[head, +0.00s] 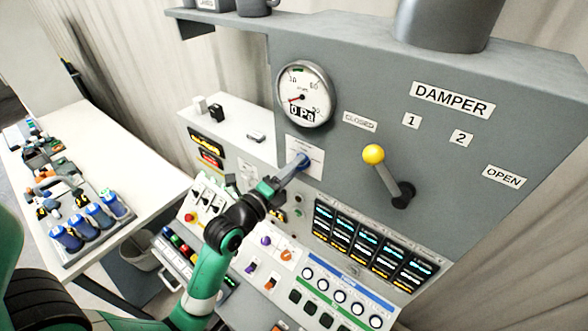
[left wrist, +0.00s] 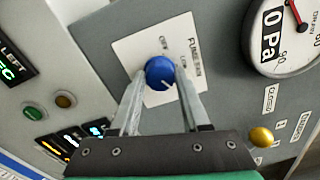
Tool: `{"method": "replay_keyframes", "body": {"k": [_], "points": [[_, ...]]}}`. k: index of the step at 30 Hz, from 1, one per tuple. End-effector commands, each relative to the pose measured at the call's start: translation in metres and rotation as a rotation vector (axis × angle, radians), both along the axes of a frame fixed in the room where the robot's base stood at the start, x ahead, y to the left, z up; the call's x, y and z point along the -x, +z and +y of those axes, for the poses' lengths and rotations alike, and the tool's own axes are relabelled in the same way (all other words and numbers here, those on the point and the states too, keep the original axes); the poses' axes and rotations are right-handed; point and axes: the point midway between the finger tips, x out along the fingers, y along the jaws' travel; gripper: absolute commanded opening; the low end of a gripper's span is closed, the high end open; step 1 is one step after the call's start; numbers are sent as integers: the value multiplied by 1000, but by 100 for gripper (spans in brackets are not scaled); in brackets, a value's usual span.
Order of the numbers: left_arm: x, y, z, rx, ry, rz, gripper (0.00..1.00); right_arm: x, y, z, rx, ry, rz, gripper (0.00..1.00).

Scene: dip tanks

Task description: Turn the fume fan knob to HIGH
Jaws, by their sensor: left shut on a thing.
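The fume fan knob (left wrist: 160,72) is a round blue knob on a white label plate (left wrist: 130,52) in the left wrist view. The plate reads "FUME FAN", with OFF and LOW legible beside the knob; a HIGH mark is not visible. A pale pointer line shows on the knob's lower right part. My left gripper (left wrist: 161,80) is shut on the knob, one finger on each side. In the head view my left gripper (head: 292,170) reaches the panel at the blue knob (head: 303,160), below the pressure gauge. My right gripper is not in view.
The gauge (head: 304,96) reads 0 Pa. The damper lever with a yellow ball (head: 373,154) stands out right of the knob. Displays (head: 375,245) and a switch console (head: 270,255) lie below. A white table (head: 140,170) with blue-topped bottles is at left.

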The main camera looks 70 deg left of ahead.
Motion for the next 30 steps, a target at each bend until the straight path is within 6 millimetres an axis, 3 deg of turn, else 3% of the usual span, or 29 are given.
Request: {"method": "replay_keyframes", "body": {"k": [14, 15, 19, 30], "points": [[0, 0, 0, -12, 0, 7, 0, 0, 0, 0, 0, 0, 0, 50], [0, 0, 0, -12, 0, 7, 53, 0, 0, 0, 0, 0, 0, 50], [0, 0, 0, -12, 0, 7, 76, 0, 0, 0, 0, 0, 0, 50], [5, -1, -3, -10, 1, 7, 76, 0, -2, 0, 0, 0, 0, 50]]}}
